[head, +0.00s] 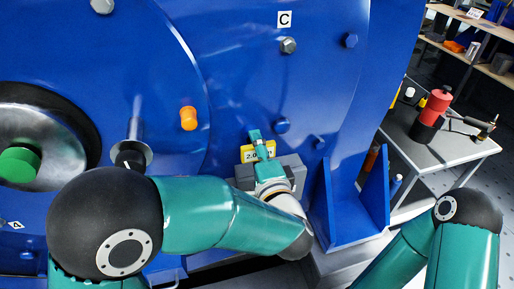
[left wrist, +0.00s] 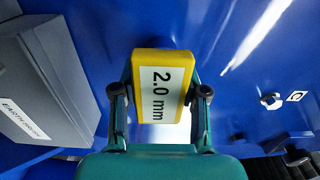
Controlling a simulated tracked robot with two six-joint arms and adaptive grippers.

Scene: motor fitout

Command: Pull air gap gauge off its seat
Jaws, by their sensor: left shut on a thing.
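The air gap gauge (left wrist: 162,85) is a yellow block with a white label reading "2.0 mm". In the left wrist view it sits between the two fingers of my left gripper (left wrist: 160,110), which is shut on it. In the head view the gauge (head: 258,151) shows at the blue motor housing, just above a grey box, partly covered by my left gripper (head: 256,140). I cannot tell whether it still touches its seat, which is hidden. My right arm shows at the lower right of the head view, but its gripper is out of view.
The grey box (head: 292,166), labelled "EARTH" in the left wrist view (left wrist: 45,80), is close beside my left gripper. A blue bracket (head: 345,205) stands to the right. Bolts and an orange plug (head: 188,118) stick out of the housing. A grey table (head: 440,150) holds tools.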

